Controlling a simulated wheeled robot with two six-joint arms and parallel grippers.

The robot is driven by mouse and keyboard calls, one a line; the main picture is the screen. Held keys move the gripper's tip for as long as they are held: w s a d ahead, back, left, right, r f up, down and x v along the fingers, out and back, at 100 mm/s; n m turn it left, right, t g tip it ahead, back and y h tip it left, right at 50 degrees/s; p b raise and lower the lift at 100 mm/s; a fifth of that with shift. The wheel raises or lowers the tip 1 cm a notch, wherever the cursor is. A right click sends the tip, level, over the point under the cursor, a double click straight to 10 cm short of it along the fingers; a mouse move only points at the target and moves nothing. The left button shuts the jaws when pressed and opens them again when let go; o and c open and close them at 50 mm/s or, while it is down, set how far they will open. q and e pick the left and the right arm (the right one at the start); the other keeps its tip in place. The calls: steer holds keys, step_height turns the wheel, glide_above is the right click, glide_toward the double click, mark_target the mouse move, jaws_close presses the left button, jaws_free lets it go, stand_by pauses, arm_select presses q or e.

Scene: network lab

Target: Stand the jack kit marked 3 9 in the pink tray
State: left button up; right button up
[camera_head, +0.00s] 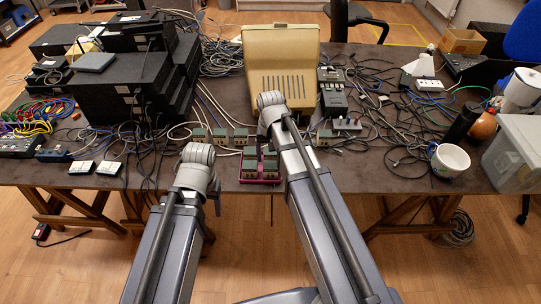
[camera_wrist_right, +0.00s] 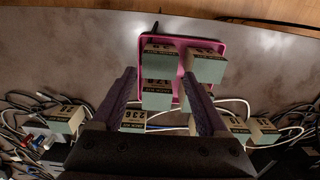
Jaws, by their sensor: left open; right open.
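The pink tray (camera_wrist_right: 222,44) lies near the table's front edge and holds several green-and-tan jack kits, one of them a kit (camera_wrist_right: 205,66) at its right. In the head view the tray (camera_head: 246,181) is partly behind my right arm. More kits stand loose behind it: one marked 236 (camera_wrist_right: 132,121), one at the left (camera_wrist_right: 62,120), and others at the right (camera_wrist_right: 263,131). I cannot read a 3 9 label on any kit. My right gripper (camera_wrist_right: 158,78) is open, its fingers either side of a kit in the tray. My left gripper (camera_head: 215,190) is at the front edge, mostly hidden by its wrist.
Cables are strewn behind the kits and across the right side. Black network boxes (camera_head: 120,85) stand at the left and a beige case (camera_head: 281,60) behind the tray. A white mug (camera_head: 450,160) stands at the right. Bare tabletop lies along the front.

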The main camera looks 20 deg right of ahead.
mark_target(271, 165)
step_height(271, 165, up, 7)
steer(key=p, duration=0.6)
steer(key=s+a+n+h, duration=0.1)
steer(key=s+a+n, duration=0.6)
steer(key=s+a, duration=0.3)
steer(key=s, duration=0.4)
steer(key=shift+s+a+r, duration=0.15)
steer(key=shift+a, duration=0.1)
